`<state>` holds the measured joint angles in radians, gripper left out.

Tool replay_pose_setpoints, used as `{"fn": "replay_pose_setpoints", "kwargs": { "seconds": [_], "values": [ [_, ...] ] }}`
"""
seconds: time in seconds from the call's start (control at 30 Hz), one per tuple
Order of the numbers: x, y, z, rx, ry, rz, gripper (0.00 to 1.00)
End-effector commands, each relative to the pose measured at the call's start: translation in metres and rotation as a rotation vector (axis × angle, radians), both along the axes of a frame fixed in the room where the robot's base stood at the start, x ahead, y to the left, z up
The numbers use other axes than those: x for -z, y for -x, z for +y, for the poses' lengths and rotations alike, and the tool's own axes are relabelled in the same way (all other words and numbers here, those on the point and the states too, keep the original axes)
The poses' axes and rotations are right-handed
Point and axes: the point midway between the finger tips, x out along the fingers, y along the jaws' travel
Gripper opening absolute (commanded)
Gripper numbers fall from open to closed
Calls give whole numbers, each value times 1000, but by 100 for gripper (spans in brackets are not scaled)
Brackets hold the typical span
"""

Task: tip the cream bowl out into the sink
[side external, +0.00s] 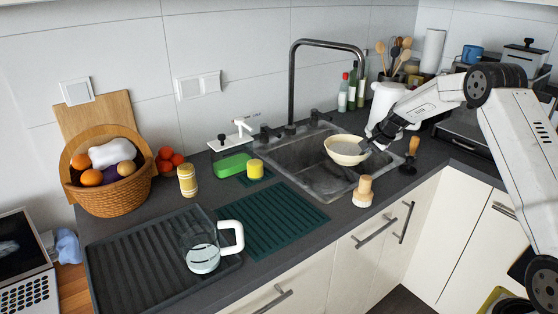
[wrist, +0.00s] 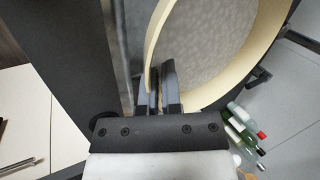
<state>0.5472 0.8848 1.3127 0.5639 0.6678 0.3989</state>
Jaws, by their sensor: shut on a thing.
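The cream bowl (side external: 345,151) is over the right part of the sink (side external: 307,160) in the side view, slightly tilted. My gripper (side external: 368,147) reaches in from the right and is shut on the bowl's rim. In the wrist view my gripper's fingers (wrist: 162,88) pinch the rim of the cream bowl (wrist: 265,55), one finger on each side of the wall. A greyish surface shows inside the bowl's ring; I cannot tell whether it is contents or the bowl's inside. The sink basin is partly hidden behind the bowl.
A black tap (side external: 292,85) rises behind the sink. A wooden brush (side external: 363,191) and a dark stamp-like tool (side external: 410,160) stand on the front right counter. Bottles (side external: 343,92) and a white jug (side external: 385,105) stand behind. A green mat (side external: 268,220) lies left of the sink.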

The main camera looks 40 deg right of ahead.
Motion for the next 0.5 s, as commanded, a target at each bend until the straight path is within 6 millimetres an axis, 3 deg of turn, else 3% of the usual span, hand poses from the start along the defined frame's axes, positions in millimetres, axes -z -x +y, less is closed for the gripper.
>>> {"fn": "replay_pose_setpoints", "kwargs": {
  "seconds": [0.5],
  "values": [
    [20,-27,-32,-278,-1,-3,0]
  ]
}}
